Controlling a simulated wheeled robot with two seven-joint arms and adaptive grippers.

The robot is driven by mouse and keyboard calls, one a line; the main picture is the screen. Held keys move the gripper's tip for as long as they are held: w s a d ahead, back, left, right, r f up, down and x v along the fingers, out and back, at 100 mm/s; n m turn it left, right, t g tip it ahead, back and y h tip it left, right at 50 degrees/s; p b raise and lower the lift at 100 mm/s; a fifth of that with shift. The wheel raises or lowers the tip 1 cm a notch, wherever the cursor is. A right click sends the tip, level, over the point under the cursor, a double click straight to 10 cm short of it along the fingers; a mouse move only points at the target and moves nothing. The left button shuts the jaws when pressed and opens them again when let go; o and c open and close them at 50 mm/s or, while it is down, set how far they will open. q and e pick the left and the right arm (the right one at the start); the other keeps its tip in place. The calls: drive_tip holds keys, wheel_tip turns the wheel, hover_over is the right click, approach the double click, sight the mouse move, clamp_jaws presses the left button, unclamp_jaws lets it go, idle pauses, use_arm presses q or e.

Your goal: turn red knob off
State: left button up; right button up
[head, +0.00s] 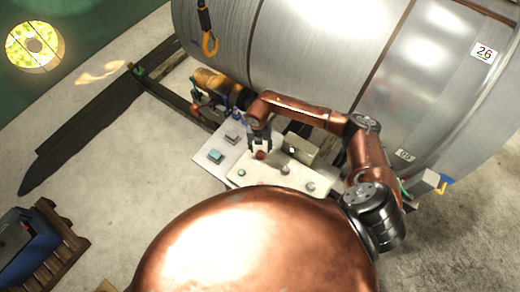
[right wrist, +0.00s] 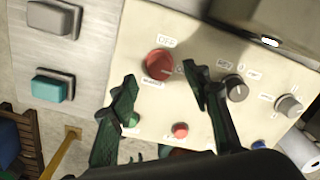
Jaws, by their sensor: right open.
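The red knob (right wrist: 158,64) is round with a light pointer mark and sits on a cream control panel (right wrist: 200,25). In the head view the red knob (head: 261,156) shows small, just below my right gripper (head: 261,146). My right gripper is open. In the right wrist view its two dark fingers (right wrist: 160,76) come up from below, one tip left of the knob and one right of it, with a gap to each side. I cannot tell whether the tips are down at the knob's height. My left gripper is not in view.
The panel also carries a dark knob (right wrist: 236,88), a grey knob (right wrist: 288,106), a small red button (right wrist: 180,130) and a green button (right wrist: 131,119). A grey box (head: 299,149) stands at its back edge. A large metal drum (head: 300,50) lies behind. A teal switch (right wrist: 48,87) is left.

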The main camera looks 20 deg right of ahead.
sight(260, 153)
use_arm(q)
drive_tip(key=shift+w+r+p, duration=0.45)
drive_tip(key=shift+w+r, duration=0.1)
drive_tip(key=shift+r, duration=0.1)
use_arm(e)
drive_tip(key=shift+f, duration=2.45)
drive_tip(key=c, duration=1.2)
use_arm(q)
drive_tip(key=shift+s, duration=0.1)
use_arm(e)
drive_tip(key=shift+o, duration=0.2)
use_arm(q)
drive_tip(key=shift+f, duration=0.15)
use_arm(e)
drive_tip(key=n+b, duration=0.2)
drive_tip(key=b, duration=0.1)
drive_tip(key=shift+f+n, duration=0.1)
drive_tip(key=shift+n, duration=0.3)
drive_tip(key=n+b, duration=1.1)
drive_tip(key=shift+n+t+b, duration=0.3)
drive_tip(key=shift+n+b, duration=0.05)
drive_tip(key=shift+n, duration=0.05)
use_arm(q)
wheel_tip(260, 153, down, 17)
drive_tip(key=b, duration=0.3)
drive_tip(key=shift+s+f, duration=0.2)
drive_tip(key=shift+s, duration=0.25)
use_arm(e)
drive_tip(key=shift+n, duration=1.7)
drive_tip(key=shift+r, duration=0.25)
